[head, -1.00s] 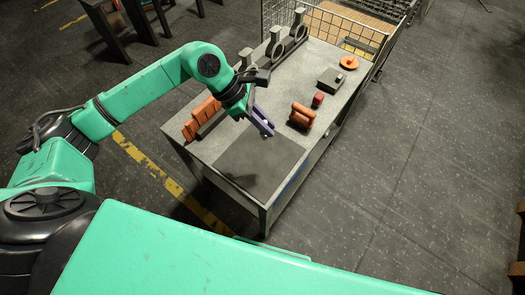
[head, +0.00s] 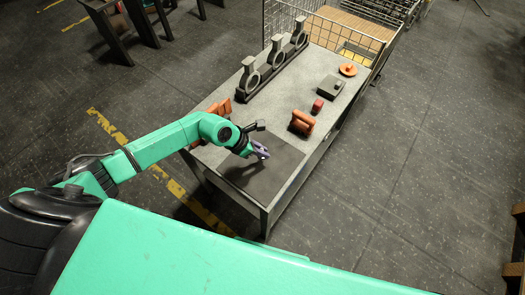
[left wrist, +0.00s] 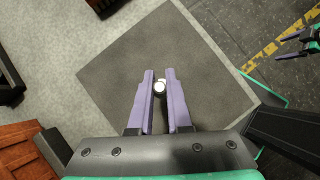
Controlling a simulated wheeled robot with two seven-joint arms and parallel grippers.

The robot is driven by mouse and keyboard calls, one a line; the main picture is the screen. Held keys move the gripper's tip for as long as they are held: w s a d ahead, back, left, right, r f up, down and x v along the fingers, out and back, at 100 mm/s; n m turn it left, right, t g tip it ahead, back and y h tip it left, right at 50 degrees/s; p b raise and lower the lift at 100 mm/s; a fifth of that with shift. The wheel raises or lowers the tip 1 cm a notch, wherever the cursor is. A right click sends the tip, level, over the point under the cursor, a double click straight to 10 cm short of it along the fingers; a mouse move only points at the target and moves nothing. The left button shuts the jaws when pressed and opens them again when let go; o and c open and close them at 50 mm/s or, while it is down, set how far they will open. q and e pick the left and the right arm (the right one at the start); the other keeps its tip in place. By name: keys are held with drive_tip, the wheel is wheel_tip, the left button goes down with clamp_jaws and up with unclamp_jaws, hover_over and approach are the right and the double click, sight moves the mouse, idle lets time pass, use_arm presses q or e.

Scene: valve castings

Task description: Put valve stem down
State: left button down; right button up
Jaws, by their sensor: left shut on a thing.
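The valve stem (left wrist: 160,86) shows as a small bright round end between the purple fingers of my left gripper (left wrist: 160,88) in the left wrist view. My left gripper is shut on it, over the dark square mat (left wrist: 205,65). In the head view, my left gripper (head: 261,151) is low over the mat (head: 262,182). The fingers hide most of the stem, and I cannot tell whether it touches the mat. What looks like my right gripper (left wrist: 293,45) shows small at the right edge of the left wrist view, its finger state unclear.
Orange castings (head: 302,122), a small red part (head: 318,105), a grey block (head: 331,88) and an orange disc (head: 348,69) lie on the table. A dark rack (head: 275,70) with grey ring-shaped valve bodies stands at the back left. A wire cage (head: 345,35) adjoins the far end.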

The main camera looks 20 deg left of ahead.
use_arm(q)
drive_tip(key=shift+f, duration=0.75)
drive_tip(key=c, duration=1.3)
unclamp_jaws()
drive_tip(key=shift+f, duration=0.1)
drive_tip(key=o, duration=0.4)
drive_tip(key=shift+o, duration=0.2)
